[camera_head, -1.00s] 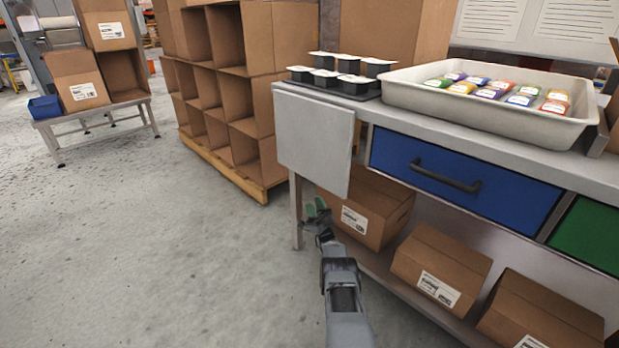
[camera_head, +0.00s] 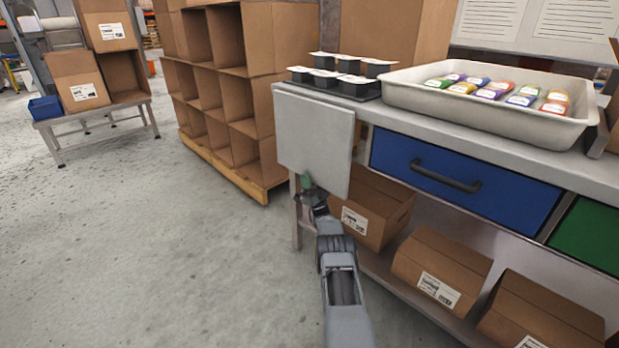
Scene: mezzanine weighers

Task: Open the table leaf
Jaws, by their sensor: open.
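The table leaf (camera_head: 314,140) is a flat pale grey panel. It hangs straight down from the left end of the workbench (camera_head: 610,176). My gripper (camera_head: 306,184) is at the lower left edge of the leaf, with its greenish fingertips pointing up. It is open, and part of it seems hidden behind or against the leaf's bottom edge. I cannot tell whether it touches the leaf.
A black tray of small cups (camera_head: 336,86) and a grey bin of coloured packs (camera_head: 478,122) stand on the bench. A blue drawer (camera_head: 462,188) is shut. Cardboard boxes (camera_head: 441,265) fill the lower shelf. Floor is clear at left, before the box rack (camera_head: 243,125).

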